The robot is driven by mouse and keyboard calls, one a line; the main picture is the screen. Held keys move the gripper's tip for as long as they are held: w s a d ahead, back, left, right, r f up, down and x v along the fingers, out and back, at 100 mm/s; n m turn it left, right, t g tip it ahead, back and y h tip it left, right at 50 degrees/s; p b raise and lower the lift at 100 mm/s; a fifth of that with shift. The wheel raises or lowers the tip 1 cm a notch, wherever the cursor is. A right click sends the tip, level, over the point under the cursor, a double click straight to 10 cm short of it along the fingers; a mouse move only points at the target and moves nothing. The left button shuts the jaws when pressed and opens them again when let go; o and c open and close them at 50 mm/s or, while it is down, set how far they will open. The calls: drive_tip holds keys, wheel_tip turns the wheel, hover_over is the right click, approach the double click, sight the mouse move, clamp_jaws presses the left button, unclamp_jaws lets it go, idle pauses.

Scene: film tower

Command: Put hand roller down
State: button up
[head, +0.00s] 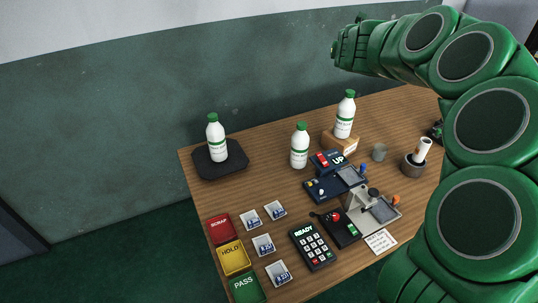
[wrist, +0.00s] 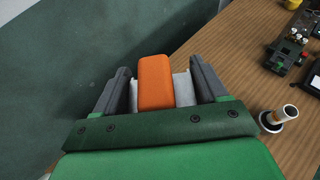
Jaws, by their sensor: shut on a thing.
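My gripper (wrist: 160,78) is shut on an orange block-shaped part of the hand roller (wrist: 155,84), with pale grey material showing on both sides of it between the dark fingers. The rest of the roller is hidden. In the head view my gripper (head: 344,50) is high at the top, in front of the green wall and above the far edge of the wooden table (head: 285,205). What it holds cannot be made out there.
White bottles stand on a dark tray (head: 235,167), the bare table and a wooden block (head: 345,145).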

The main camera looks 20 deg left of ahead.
drive_tip(key=s+a+f+m+h, duration=0.2)
drive_tip(key=s+a+m+h, duration=0.4)
drive_tip(key=s+a, duration=1)
hover_over(272, 152)
drive_tip(key=shift+n+g, duration=0.3)
drive_tip(key=shift+g, duration=0.1)
drive_tip(key=shift+w+a+f, duration=0.1)
drive_tip(key=shift+f, duration=19.3)
drive_tip(key=shift+f, duration=0.15)
drive_tip(key=o, duration=1.1)
